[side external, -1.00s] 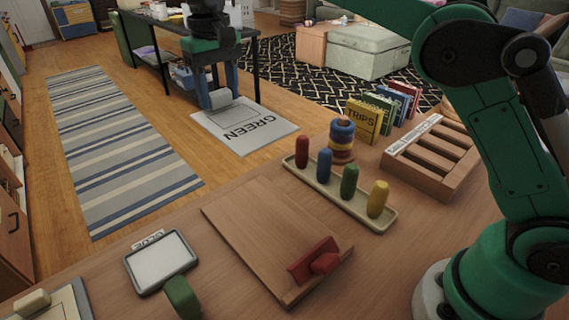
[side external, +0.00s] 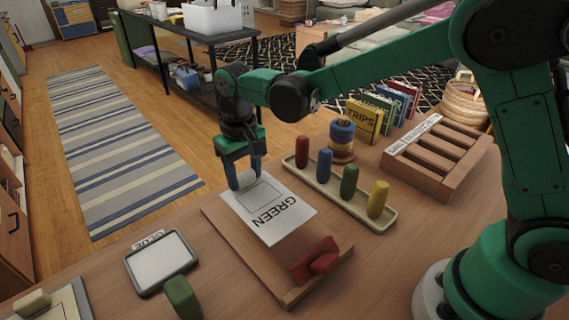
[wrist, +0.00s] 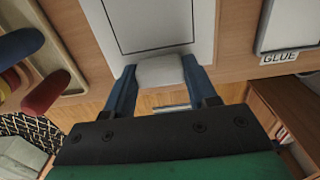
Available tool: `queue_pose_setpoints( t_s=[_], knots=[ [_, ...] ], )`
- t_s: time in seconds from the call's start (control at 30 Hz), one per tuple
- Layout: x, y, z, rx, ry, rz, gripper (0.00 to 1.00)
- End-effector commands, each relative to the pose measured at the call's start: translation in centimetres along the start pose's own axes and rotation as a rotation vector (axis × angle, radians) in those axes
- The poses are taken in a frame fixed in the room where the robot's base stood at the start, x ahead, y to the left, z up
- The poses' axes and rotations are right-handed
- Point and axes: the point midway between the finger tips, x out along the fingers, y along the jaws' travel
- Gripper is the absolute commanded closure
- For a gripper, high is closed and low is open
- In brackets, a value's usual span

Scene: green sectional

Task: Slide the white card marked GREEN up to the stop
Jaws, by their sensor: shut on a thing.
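The white card (side external: 268,215) marked GREEN is over the far part of the wooden board (side external: 235,237), its lettered edge toward the red stop (side external: 316,262). A strip of bare board shows between card and stop. The stop sits at the board's near end. My gripper (side external: 246,180) is at the card's far end, shut on its pale raised tab. The wrist view shows both blue fingers on either side of the tab (wrist: 160,71), with the card (wrist: 150,44) beyond. I cannot tell whether the card lies flat on the board or just above it.
A tray (side external: 378,222) with several coloured pegs stands right of the board. A GLUE pad (side external: 160,262) and a green knob (side external: 183,297) are at left. Books (side external: 364,121), a ring stack (side external: 342,140) and a slotted wooden rack (side external: 437,155) stand farther right.

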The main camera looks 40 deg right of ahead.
Motion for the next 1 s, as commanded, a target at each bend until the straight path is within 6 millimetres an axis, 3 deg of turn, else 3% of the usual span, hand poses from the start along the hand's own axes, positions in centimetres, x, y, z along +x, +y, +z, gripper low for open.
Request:
queue_pose_setpoints(
  t_s=[0.5,1.0],
  knots=[
    [4.2,0.0,0.0,0.000,0.000,0.000,0.98],
    [5.0,0.0,0.0,0.000,0.000,0.000,0.98]
  ],
)
